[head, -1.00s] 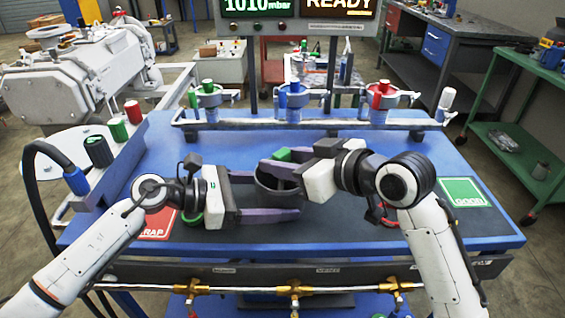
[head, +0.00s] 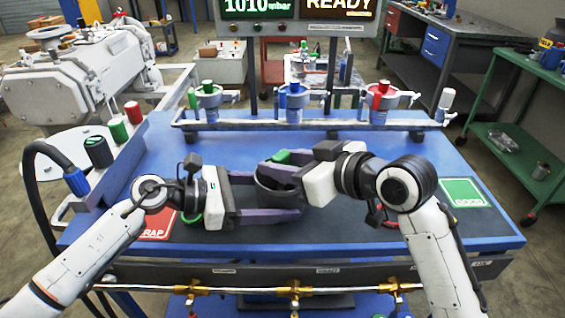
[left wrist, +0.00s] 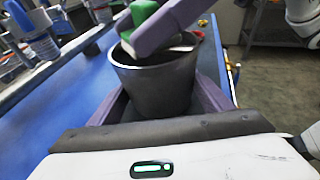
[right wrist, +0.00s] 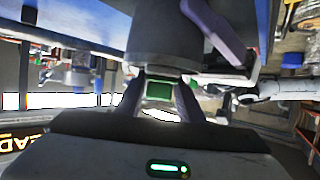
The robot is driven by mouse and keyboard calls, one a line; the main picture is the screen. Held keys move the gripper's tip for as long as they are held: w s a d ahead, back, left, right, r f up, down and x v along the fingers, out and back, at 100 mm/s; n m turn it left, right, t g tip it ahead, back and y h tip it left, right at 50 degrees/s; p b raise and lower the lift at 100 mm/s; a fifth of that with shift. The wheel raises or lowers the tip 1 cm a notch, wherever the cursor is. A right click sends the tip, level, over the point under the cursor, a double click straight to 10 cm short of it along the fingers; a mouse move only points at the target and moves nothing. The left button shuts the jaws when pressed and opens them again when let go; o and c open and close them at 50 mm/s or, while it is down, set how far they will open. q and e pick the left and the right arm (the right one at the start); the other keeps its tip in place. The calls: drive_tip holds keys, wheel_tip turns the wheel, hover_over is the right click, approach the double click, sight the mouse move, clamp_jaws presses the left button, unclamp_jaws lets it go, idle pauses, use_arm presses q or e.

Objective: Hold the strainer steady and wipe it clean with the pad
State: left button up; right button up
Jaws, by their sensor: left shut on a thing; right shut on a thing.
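The strainer (head: 278,190) is a dark grey cup, held above the front of the blue table. My left gripper (head: 287,197) is shut on it, with purple fingers along its sides. It fills the middle of the left wrist view (left wrist: 158,85). The pad (head: 284,156) has a green top and sits at the strainer's upper rim. My right gripper (head: 272,165) is shut on the pad, which also shows between its fingers in the right wrist view (right wrist: 159,91). In the left wrist view the pad (left wrist: 143,14) overlaps the cup's mouth. Whether it touches the inner wall is hidden.
A red mat (head: 158,226) lies at the table's front left and a green mat (head: 465,192) at the right. A rail (head: 335,123) with several valve fittings runs along the back. The blue table (head: 400,155) is clear between rail and arms.

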use_arm(q)
drive_tip(key=shift+r, duration=0.1)
use_arm(e)
drive_tip(key=shift+w+d, duration=0.1)
drive_tip(key=shift+w, duration=0.4)
drive_tip(key=shift+s, duration=1.3)
drive_tip(key=w, duration=0.2)
drive_tip(key=shift+w, duration=0.4)
drive_tip(key=shift+s+r, duration=0.1)
drive_tip(key=shift+r, duration=4.1)
use_arm(q)
drive_tip(key=o, duration=0.9)
drive_tip(key=shift+c, duration=0.2)
